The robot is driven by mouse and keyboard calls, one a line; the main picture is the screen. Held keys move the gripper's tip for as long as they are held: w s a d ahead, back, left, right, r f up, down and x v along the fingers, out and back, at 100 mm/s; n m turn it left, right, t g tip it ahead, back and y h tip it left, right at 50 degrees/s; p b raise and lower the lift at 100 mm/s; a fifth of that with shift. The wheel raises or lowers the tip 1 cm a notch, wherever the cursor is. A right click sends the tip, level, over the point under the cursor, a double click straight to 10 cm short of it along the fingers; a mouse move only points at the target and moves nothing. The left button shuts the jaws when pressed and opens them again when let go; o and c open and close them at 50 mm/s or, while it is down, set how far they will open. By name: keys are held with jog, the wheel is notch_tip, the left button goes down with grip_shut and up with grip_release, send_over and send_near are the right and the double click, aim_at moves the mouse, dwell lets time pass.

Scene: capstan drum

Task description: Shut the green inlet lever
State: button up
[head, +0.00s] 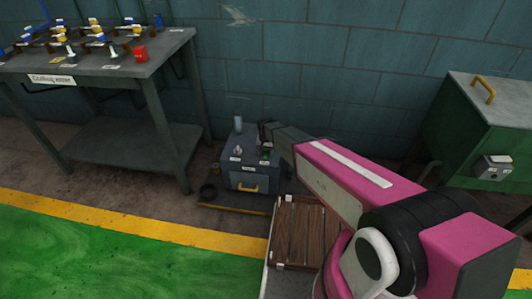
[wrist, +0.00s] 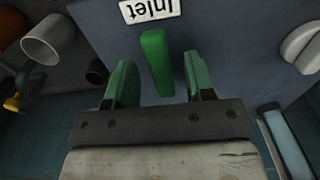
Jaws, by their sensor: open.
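The green inlet lever (wrist: 155,48) shows in the wrist view as a slim green bar just below a white label (wrist: 150,9) reading "Inlet", upside down. My gripper (wrist: 159,66) is open, with one green-faced finger on each side of the lever and a visible gap to both. The lever stands between the fingers, apart from them. In the head view the lever is a small green spot (head: 265,158) on the blue-grey box (head: 236,178) on the floor. My gripper (head: 266,134) is over the box's right part, partly hidden by my arm.
A grey table (head: 100,72) with several valves stands at the left. A green cabinet (head: 455,120) stands at the right, and a brown slatted crate (head: 297,235) in front of the box. The wrist view shows a white cylinder (wrist: 48,38) at upper left.

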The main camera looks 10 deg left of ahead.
jog(key=shift+f, duration=0.15)
grip_shut()
